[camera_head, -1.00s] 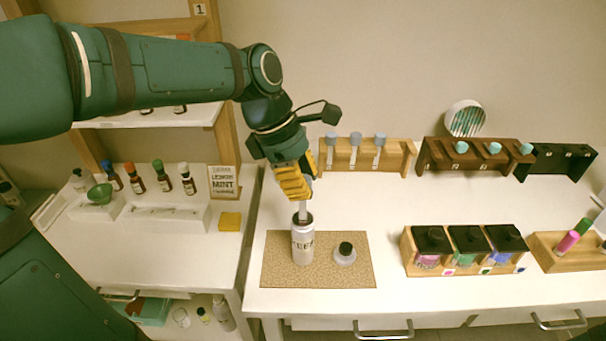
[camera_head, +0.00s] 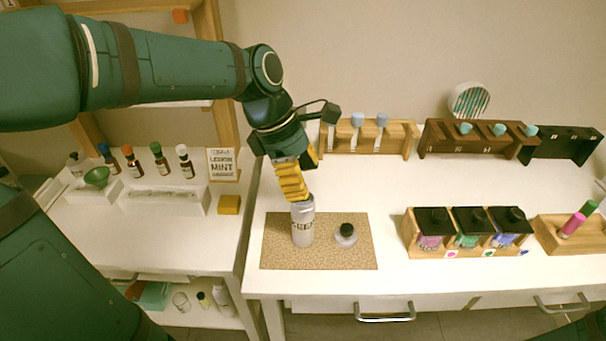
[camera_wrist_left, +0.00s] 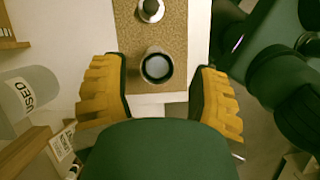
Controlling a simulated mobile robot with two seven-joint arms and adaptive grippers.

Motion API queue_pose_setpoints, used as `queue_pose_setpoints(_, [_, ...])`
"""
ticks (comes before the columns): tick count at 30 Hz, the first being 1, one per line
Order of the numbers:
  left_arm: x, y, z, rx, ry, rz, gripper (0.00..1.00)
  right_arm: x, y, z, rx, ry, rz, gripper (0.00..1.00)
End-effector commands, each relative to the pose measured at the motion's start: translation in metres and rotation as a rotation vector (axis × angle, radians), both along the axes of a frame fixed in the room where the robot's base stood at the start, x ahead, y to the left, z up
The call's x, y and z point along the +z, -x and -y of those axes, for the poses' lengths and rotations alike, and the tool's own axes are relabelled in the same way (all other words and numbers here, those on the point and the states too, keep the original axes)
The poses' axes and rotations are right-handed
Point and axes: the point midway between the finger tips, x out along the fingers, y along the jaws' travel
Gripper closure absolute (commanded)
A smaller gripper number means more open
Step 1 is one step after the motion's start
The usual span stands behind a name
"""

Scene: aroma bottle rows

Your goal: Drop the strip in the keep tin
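The keep tin (camera_head: 302,230) is a silver cylinder with dark lettering, upright on a speckled tan mat (camera_head: 282,256). My left gripper (camera_head: 298,194), with yellow fingers, points down right above the tin's mouth. In the left wrist view, the fingers (camera_wrist_left: 158,82) stand wide apart with nothing seen between them but the tin's open round mouth (camera_wrist_left: 157,67) below. The strip cannot be made out in either view now; the tin's inside is dark with a paler grey-blue bottom. My right gripper is not in view.
A small dark-capped round jar (camera_head: 345,235) stands on the mat, right of the tin. A clear jar marked USED (camera_wrist_left: 30,95) shows in the wrist view. Racks (camera_head: 365,138) line the back, and a bottle holder (camera_head: 470,232) stands right. The table's middle is clear.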

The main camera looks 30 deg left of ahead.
Motion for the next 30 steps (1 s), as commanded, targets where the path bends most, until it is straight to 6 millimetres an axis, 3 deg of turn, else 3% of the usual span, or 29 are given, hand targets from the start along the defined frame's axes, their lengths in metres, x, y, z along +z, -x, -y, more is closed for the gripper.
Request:
queue_pose_setpoints(11, [0.011,0.001,-0.004,0.001,0.000,0.003,0.39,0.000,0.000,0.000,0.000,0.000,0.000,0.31])
queue_pose_setpoints(24, [0.088,0.012,-0.033,0.001,0.000,0.004,0.39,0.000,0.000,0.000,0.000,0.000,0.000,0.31])
queue_pose_setpoints(30, [0.107,0.015,-0.040,0.000,0.000,0.001,0.39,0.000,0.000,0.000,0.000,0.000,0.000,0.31])
